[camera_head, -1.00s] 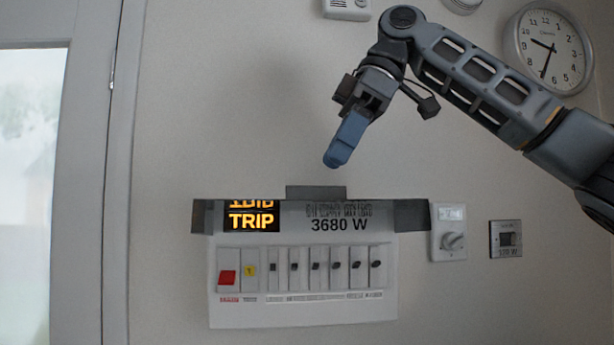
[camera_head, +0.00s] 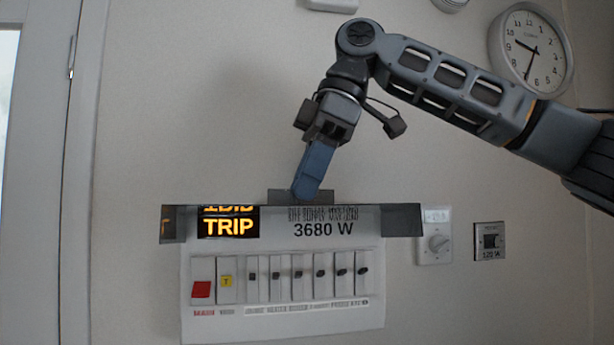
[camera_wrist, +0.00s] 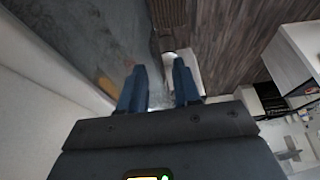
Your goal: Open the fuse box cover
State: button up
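The white fuse box (camera_head: 282,318) is on the wall in the head view, with its switches and an orange TRIP display showing. Its dark grey cover (camera_head: 403,220) shows as a thin strip across the top of the box, with a tab (camera_head: 281,196) sticking up in the middle. The switches below are uncovered. My gripper (camera_head: 306,194) points down at the tab, its blue fingertips overlapping it in the picture; I cannot tell whether they touch. In the wrist view, the two blue fingers of my gripper (camera_wrist: 159,88) stand apart with a gap between them.
A white dial switch (camera_head: 437,248) and a small grey panel (camera_head: 489,241) are right of the box. A clock (camera_head: 530,48) hangs upper right, behind my arm. A door frame (camera_head: 50,180) is at the left. The wall left of my gripper is clear.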

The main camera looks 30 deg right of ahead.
jog(key=shift+c, duration=0.2)
grip_shut()
dwell(1.3)
